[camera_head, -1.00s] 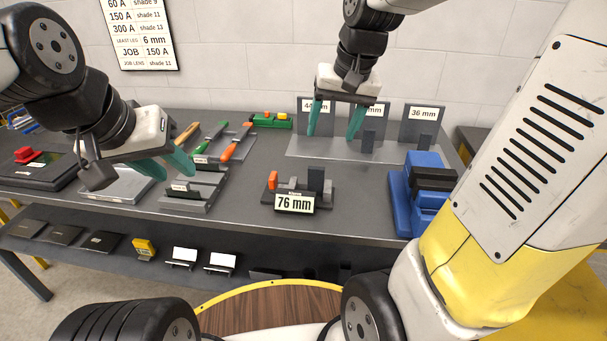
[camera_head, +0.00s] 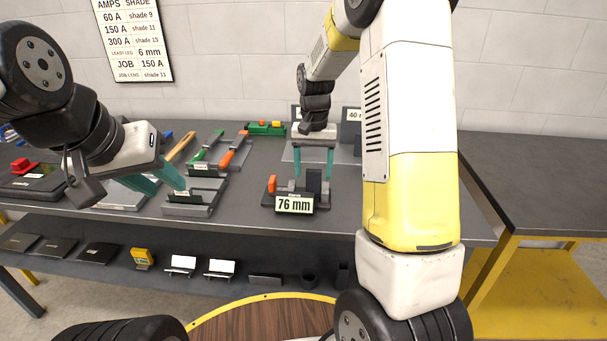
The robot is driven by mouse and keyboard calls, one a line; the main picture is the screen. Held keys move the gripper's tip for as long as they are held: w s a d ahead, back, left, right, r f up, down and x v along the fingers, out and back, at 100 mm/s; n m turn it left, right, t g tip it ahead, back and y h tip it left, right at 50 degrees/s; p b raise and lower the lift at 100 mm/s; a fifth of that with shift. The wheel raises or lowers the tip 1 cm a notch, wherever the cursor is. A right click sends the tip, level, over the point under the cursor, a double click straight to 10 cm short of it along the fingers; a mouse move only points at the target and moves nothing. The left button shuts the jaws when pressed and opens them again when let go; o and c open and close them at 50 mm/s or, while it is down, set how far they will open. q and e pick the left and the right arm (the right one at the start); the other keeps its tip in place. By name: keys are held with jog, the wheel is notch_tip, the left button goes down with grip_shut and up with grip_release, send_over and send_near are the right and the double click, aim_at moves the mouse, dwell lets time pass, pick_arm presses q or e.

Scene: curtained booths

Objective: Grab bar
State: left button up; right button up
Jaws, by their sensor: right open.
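A dark upright bar-like block (camera_head: 314,181) stands in a small gauge fixture with a 76 mm label (camera_head: 295,204) on its front and an orange part (camera_head: 271,184) at its left. I cannot tell for certain that this block is the bar. My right gripper (camera_head: 313,175) points down over the fixture, its two teal fingers apart, one on each side of the dark block in this view. Contact cannot be seen. My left gripper (camera_head: 166,190) is open and empty over the left part of the bench, near a small grey slotted stand (camera_head: 190,209).
Orange and green handled tools (camera_head: 233,152) lie behind the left gripper. A green block (camera_head: 265,128) and labelled 40 mm plate (camera_head: 353,125) stand at the back. A wall chart (camera_head: 135,40) hangs above.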

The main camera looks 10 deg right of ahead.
aim_at(314, 184)
jog(key=shift+f, duration=1.5)
grip_shut()
